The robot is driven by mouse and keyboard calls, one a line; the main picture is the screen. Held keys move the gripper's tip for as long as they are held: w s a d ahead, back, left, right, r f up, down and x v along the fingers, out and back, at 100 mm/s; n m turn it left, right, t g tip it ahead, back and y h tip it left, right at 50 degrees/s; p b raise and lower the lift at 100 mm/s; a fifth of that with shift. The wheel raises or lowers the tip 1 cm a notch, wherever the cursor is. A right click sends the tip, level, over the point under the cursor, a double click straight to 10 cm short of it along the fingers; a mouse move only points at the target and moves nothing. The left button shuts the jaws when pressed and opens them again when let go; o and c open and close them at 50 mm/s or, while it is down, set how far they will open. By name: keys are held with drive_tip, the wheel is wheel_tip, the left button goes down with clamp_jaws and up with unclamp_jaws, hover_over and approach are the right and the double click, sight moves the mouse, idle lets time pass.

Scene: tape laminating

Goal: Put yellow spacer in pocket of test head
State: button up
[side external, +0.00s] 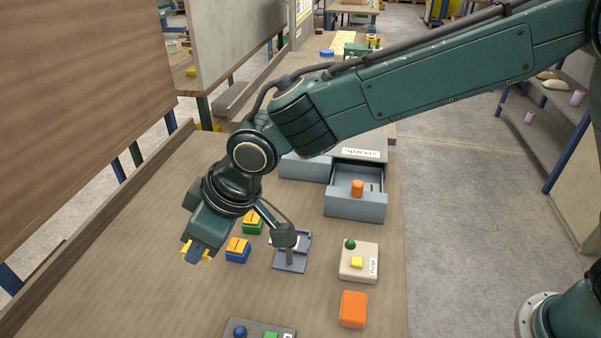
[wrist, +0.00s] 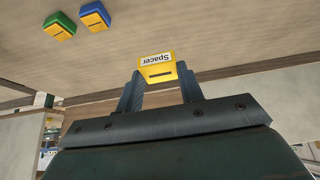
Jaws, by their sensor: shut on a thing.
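My gripper (wrist: 160,88) is shut on the yellow spacer (wrist: 157,74), a block with a white "Spacer" label and a dark slot. In the side external view my gripper (side external: 197,256) is over the left part of the bench, and only small yellow bits of the spacer show around the fingers. A grey-blue fixture (side external: 291,262) stands on the bench right of my gripper, partly hidden by my wrist part. I cannot tell for sure whether it is the test head, and no pocket shows clearly.
A green block (side external: 252,227) and a blue block (side external: 237,256), both yellow-topped, stand between gripper and fixture. Right are a beige button box (side external: 358,270) and an orange box (side external: 353,310). Behind, an open drawer (side external: 355,206) holds an orange cylinder (side external: 357,188). The bench's left front is clear.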

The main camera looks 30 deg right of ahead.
hover_over(216, 301)
drive_tip(key=s+d, duration=0.1)
wheel_tip(216, 301, down, 11)
drive_tip(key=shift+s+d+r, duration=0.1)
drive_tip(key=shift+s, duration=0.05)
drive_tip(key=shift+f, duration=2.2)
drive_tip(key=shift+f, duration=0.1)
drive_tip(key=o, duration=1)
drive_tip(key=shift+s+d+r, duration=0.15)
drive_tip(key=shift+r, duration=0.4)
drive_tip(key=shift+v, duration=5.55)
